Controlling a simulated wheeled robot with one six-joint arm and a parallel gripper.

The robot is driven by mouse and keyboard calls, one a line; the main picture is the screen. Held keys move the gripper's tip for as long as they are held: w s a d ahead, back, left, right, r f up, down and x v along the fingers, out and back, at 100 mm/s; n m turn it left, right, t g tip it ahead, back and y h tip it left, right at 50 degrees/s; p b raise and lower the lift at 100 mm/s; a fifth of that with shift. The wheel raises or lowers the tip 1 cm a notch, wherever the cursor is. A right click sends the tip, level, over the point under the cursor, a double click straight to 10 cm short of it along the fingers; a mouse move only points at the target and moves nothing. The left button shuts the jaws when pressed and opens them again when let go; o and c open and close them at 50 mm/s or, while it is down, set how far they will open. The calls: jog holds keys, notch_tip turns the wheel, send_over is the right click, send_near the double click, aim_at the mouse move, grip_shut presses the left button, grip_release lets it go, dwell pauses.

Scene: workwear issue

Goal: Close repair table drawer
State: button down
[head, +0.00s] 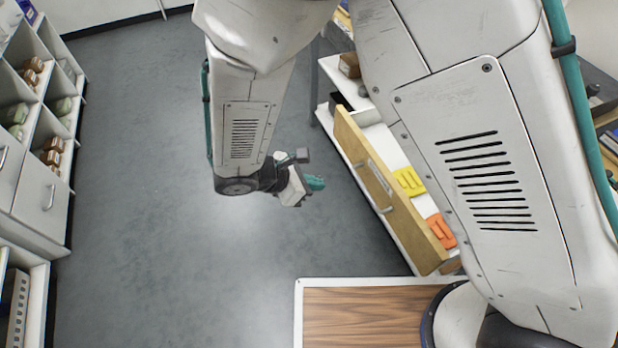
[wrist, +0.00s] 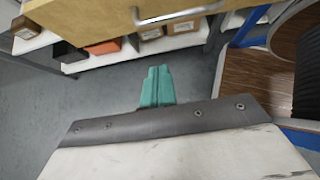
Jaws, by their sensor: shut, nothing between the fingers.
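The drawer (head: 392,188) has a tan wooden front with a metal handle (head: 386,210). It stands pulled out, with a yellow item (head: 408,181) and an orange item (head: 440,230) showing behind its front. My arm hides the drawer's far side and most of the table. My gripper (head: 316,183) is shut and empty, in front of the drawer and apart from it. In the wrist view, the teal fingers (wrist: 157,85) are together, just below the drawer front (wrist: 90,22) and its handle (wrist: 180,14) in the picture.
A white shelf (wrist: 150,55) under the drawer holds cardboard boxes (wrist: 150,33), an orange box (wrist: 103,48) and a black box (wrist: 68,52). A wood-topped surface (head: 370,315) is at the bottom. Shelving (head: 40,195) stands at left. The grey floor (head: 150,200) between is clear.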

jog(key=w+d+f, duration=0.2)
jog(key=w+d, duration=0.1)
jog(key=d, duration=0.4)
jog(key=shift+d+f, duration=0.15)
jog(key=shift+f, duration=0.15)
jog(key=shift+w+d, duration=0.1)
